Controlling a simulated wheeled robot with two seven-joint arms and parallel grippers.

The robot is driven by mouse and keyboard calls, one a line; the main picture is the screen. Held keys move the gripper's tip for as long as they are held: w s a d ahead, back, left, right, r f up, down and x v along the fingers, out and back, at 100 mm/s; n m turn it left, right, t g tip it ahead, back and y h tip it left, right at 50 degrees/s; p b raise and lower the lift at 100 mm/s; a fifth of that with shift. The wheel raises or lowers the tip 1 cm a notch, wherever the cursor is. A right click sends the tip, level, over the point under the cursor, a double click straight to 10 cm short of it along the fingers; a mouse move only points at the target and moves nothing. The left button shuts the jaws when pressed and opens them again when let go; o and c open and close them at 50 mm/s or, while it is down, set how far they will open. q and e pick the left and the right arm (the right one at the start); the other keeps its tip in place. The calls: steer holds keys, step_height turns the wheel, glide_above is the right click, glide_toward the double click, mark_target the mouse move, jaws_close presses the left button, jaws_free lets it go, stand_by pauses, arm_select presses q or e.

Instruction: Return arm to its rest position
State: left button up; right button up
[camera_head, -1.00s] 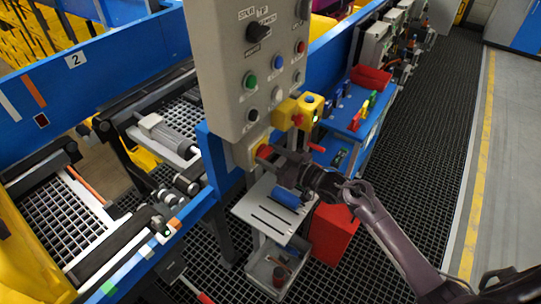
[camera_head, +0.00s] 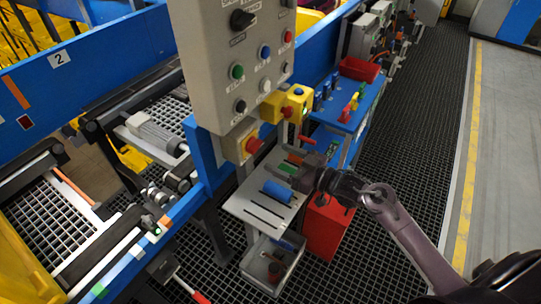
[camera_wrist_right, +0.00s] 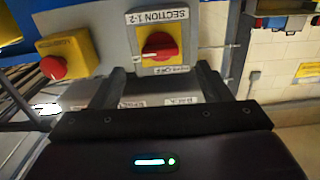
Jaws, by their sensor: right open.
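My right gripper (camera_head: 287,163) is open and empty, above the grey shelf and to the right of the control post. A yellow box with a red button (camera_head: 254,145) is left of the fingertips, with a visible gap. In the right wrist view my right gripper (camera_wrist_right: 162,88) has its two dark fingers apart with nothing between them. Beyond them are a red rotary switch (camera_wrist_right: 159,46) on a yellow plate labelled "SECTION 1-2" and a red button (camera_wrist_right: 54,67) on a yellow box. My left gripper is not in view.
A grey control panel (camera_head: 215,100) stands left of my right arm. A grey shelf (camera_head: 248,208) holds a blue cylinder (camera_head: 279,191); a red bin (camera_head: 326,229) stands beside it. A blue table (camera_head: 345,112) lies behind. The dark grid floor (camera_head: 430,130) at right is clear.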

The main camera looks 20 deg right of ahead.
steer(key=shift+s+d, duration=0.2)
steer(key=shift+s, duration=0.1)
